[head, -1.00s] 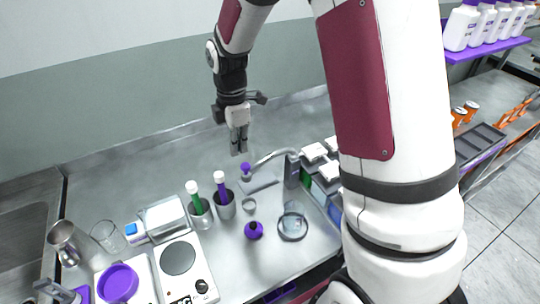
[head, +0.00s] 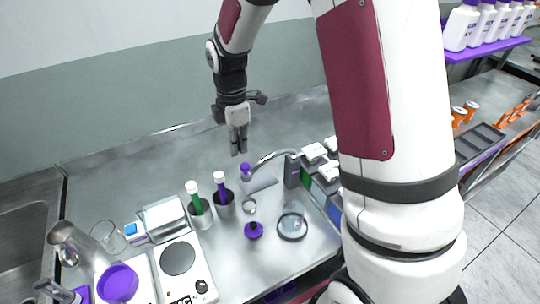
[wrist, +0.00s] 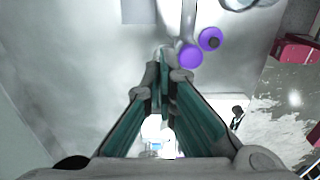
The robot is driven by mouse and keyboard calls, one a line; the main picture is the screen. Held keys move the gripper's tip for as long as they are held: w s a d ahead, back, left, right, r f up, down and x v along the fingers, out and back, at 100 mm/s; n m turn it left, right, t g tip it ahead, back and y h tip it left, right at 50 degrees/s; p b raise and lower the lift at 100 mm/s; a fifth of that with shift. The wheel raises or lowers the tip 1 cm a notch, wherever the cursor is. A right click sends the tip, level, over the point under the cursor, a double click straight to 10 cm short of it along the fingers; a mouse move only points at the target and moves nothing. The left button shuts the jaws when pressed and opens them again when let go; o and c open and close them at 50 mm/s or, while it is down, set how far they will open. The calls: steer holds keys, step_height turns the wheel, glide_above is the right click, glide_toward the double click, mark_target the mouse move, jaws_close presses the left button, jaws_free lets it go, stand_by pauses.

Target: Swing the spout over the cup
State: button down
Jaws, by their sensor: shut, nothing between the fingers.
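The spout (head: 270,158) is a thin grey curved pipe reaching left from an upright grey post (head: 291,172). A purple knob (head: 246,169) is at its free end. In the wrist view the pipe (wrist: 188,18) and purple knob (wrist: 190,56) lie just beyond my fingertips. A clear glass cup (head: 292,222) stands on a dark ring, right of and nearer than the knob. A smaller clear vessel (head: 249,206) stands below the knob; I cannot tell which is the task's cup. My gripper (head: 239,152) is shut and empty, above and slightly left of the knob, apparently apart from it.
A purple squat bottle (head: 253,230) with a dark top stands near the cup. Two grey holders (head: 224,208) with green and purple sticks stand to the left. A hotplate (head: 180,260) is farther left. White-topped boxes (head: 314,154) crowd the post's right. The rear counter is clear.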

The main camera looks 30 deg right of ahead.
mark_target(247, 170)
steer(key=shift+f, duration=0.15)
step_height(247, 170, down, 3)
steer(key=shift+f+b, duration=0.2)
steer(key=shift+b, duration=0.1)
stand_by(0.5)
steer(key=shift+s, duration=0.1)
steer(key=shift+s+r+p, duration=0.1)
steer(key=shift+s+p, duration=0.6)
steer(key=shift+s, duration=0.4)
steer(key=shift+s+p, duration=0.7)
steer(key=shift+s, duration=0.45)
